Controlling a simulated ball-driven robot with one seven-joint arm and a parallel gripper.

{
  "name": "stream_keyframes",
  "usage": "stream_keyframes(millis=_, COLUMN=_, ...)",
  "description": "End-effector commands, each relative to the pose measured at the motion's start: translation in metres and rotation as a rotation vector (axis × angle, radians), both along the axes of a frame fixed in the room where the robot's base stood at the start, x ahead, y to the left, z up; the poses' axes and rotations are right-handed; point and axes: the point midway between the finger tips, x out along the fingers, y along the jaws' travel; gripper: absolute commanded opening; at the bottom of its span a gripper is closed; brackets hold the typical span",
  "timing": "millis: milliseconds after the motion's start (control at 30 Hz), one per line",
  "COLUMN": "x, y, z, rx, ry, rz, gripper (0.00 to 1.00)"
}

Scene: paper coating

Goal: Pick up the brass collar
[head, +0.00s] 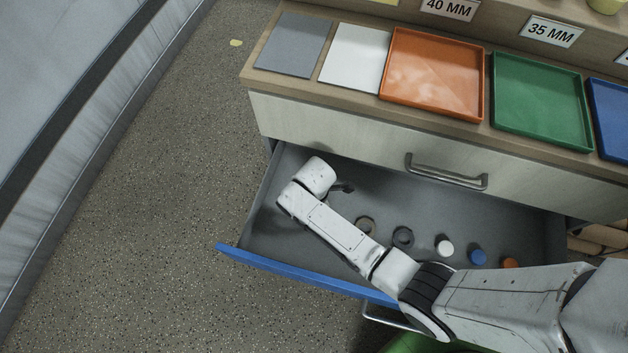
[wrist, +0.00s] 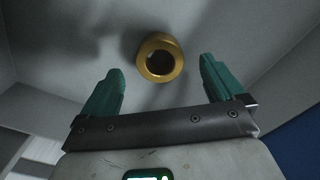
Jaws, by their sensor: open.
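The brass collar (wrist: 160,40) is a gold ring with an open hole, on the grey drawer floor in the wrist view. It lies ahead of and between the two green fingertips of my gripper (wrist: 161,65), not touching either. My gripper is open and empty. In the head view my arm reaches into the open drawer (head: 520,215), and only a dark bit of the gripper (head: 343,187) shows past the wrist. A dull ring (head: 365,225) beside the arm there cannot be surely told as the brass collar.
A dark ring (head: 402,237) and white (head: 444,246), blue (head: 477,257) and orange (head: 510,263) pieces lie in a row to the right in the drawer. The drawer's blue front (head: 270,268) and side walls bound the space. Orange (head: 432,75) and green (head: 540,100) trays stand on the worktop above.

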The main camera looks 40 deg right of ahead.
Motion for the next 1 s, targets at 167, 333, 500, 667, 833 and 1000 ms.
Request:
stream_keyframes(millis=167, x=0.001, y=0.001, z=-0.027, rx=0.000, ry=0.001, rz=-0.002, gripper=0.95)
stream_keyframes(millis=333, x=0.001, y=0.001, z=-0.033, rx=0.001, ry=0.000, rz=-0.002, gripper=0.95)
stream_keyframes(millis=500, x=0.001, y=0.001, z=-0.032, rx=0.001, ry=-0.001, rz=-0.001, gripper=0.95)
stream_keyframes(millis=667, x=0.001, y=0.001, z=-0.032, rx=0.000, ry=-0.001, rz=-0.001, gripper=0.80)
stream_keyframes(millis=833, x=0.001, y=0.001, z=-0.032, rx=0.000, ry=-0.001, rz=-0.001, gripper=0.64)
stream_keyframes(millis=1000, x=0.001, y=0.001, z=-0.032, rx=0.000, ry=0.000, rz=-0.001, gripper=0.47)
